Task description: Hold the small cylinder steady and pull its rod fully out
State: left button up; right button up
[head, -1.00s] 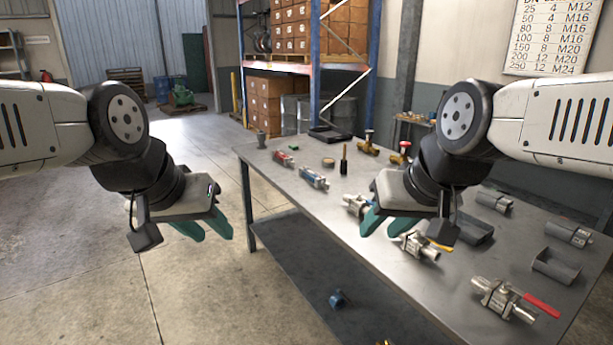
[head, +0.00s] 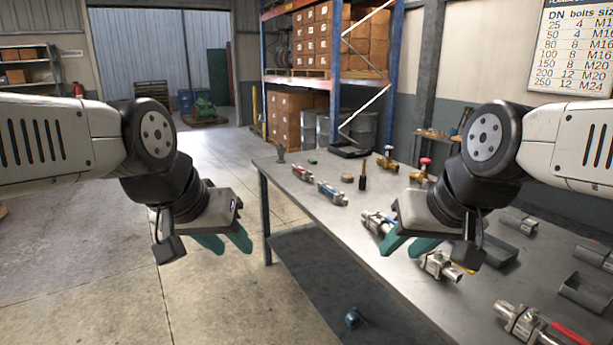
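Two small cylinder-like bodies with metal ends lie on the grey workbench (head: 390,262): a red one (head: 302,173) near its far left corner and a blue one (head: 331,193) just nearer. I cannot tell which is the small cylinder, and no rod is clearly made out. My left gripper (head: 224,243) hangs left of the bench over the floor, its teal fingers apart and empty. My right gripper (head: 408,245) is in front of the bench's middle, fingers apart, nothing seen between them. It partly covers a silver valve fitting (head: 377,223).
More valves lie near my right gripper, including a red-handled one (head: 530,325). Grey brackets (head: 586,292) lie at the right. Brass valves (head: 387,162) and a black tray (head: 350,151) are at the back. A blue part (head: 353,318) is on the lower shelf. Open floor is left.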

aim_at(295, 167)
jog(key=i+j+u, duration=0.5)
jog(key=i+u, duration=0.15)
jog(key=i, duration=0.3)
jog(key=i+j+u, duration=0.1)
jog(key=i+u, duration=0.2)
jog(key=i, duration=1.3)
jog(key=i+z, duration=0.3)
jog(key=i+j+z, duration=0.3)
jog(key=i, duration=0.2)
jog(key=i+z, duration=0.15)
jog(key=z, duration=0.3)
jog(key=i+z, duration=0.15)
jog(key=z, duration=0.3)
jog(key=i+j+z, duration=0.1)
jog(key=z, duration=0.35)
jog(key=i+j+z, duration=0.15)
jog(key=z, duration=0.3)
jog(key=i+j+z, duration=0.1)
jog(key=z, duration=0.2)
jog(key=i+j+z, duration=0.25)
jog(key=k+l, duration=0.05)
jog(key=l, duration=0.05)
